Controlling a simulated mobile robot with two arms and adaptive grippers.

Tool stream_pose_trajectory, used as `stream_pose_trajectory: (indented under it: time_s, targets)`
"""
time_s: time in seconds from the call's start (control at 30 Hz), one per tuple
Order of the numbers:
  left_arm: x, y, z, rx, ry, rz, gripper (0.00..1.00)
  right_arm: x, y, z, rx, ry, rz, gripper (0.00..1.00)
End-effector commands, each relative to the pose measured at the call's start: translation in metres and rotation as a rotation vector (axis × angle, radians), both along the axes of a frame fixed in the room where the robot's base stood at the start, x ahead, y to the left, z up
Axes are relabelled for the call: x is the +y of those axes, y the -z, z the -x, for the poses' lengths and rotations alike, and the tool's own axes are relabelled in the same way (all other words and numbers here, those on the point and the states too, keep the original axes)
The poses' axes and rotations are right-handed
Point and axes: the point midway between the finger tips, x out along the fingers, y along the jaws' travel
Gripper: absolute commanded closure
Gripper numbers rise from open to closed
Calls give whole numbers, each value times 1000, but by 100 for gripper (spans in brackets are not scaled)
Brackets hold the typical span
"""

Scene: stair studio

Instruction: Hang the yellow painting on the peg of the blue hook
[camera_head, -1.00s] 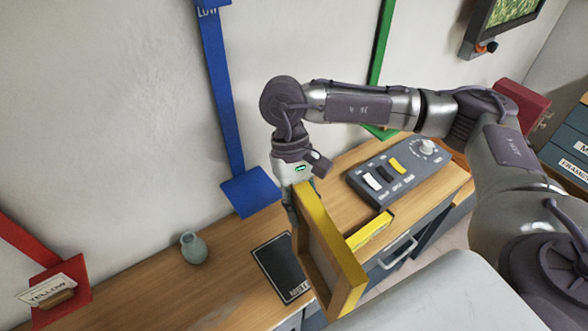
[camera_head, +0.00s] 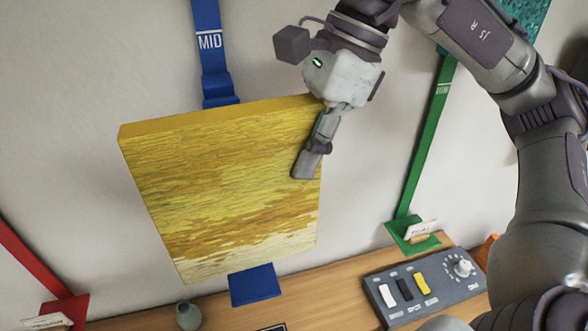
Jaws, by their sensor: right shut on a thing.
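The yellow painting (camera_head: 225,190) is held up in front of the wall, its painted face toward me and slightly tilted. My right gripper (camera_head: 308,165) is shut on its right edge near the top corner. The blue hook's strip (camera_head: 208,45), marked MID, runs down the wall behind the painting. A blue block (camera_head: 219,88) on the strip shows just above the painting's top edge. The blue foot (camera_head: 255,285) shows below the painting; the stretch between is hidden. I cannot tell whether the painting touches the hook. My left gripper is out of view.
A green strip (camera_head: 428,140) with a card at its foot stands on the right, a red strip (camera_head: 30,258) on the left. On the wooden desk are a switch panel (camera_head: 425,288) and a small grey-green vase (camera_head: 188,315).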

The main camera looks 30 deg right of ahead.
Motion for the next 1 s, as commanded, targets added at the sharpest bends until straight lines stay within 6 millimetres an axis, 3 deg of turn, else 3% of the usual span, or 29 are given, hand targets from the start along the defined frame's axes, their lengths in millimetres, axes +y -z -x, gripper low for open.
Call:
stream_pose_trajectory:
  time_s: [0.27, 1.0]
  targets:
    - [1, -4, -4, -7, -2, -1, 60, -1, -11, 1, 1, 60, -2, 100]
    - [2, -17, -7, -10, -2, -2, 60, -12, -8, -41, 3, 58, -1, 100]
